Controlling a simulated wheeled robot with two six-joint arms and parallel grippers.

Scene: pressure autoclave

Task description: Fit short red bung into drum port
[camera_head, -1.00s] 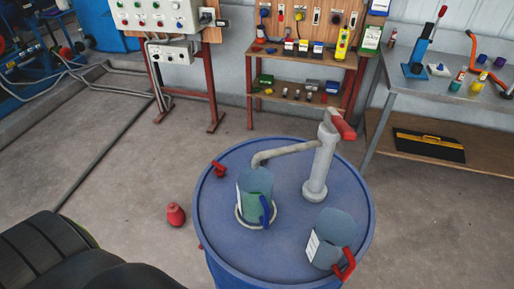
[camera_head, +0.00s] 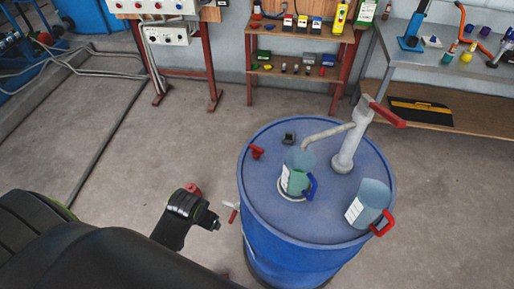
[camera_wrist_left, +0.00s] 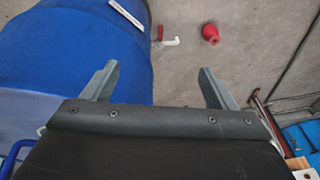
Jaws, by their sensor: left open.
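The blue drum (camera_head: 300,225) stands right of centre in the head view, and its side fills the left of the left wrist view (camera_wrist_left: 60,50). A small red fitting (camera_head: 257,152) sits near the drum lid's left rim. A rounded red piece lies on the floor (camera_wrist_left: 210,34), apart from the drum; my left arm partly hides it in the head view (camera_head: 193,189). I cannot tell which red piece is the short bung. My left gripper (camera_wrist_left: 157,78) is open and empty, beside the drum above the floor. My right gripper is not in view. No open port is clearly visible.
A hand pump (camera_head: 345,150), a greenish jug (camera_head: 296,175) under its spout, another jug (camera_head: 370,203) and a small dark object (camera_head: 289,139) are on the lid. A red-handled tap (camera_wrist_left: 167,40) projects from the drum's side.

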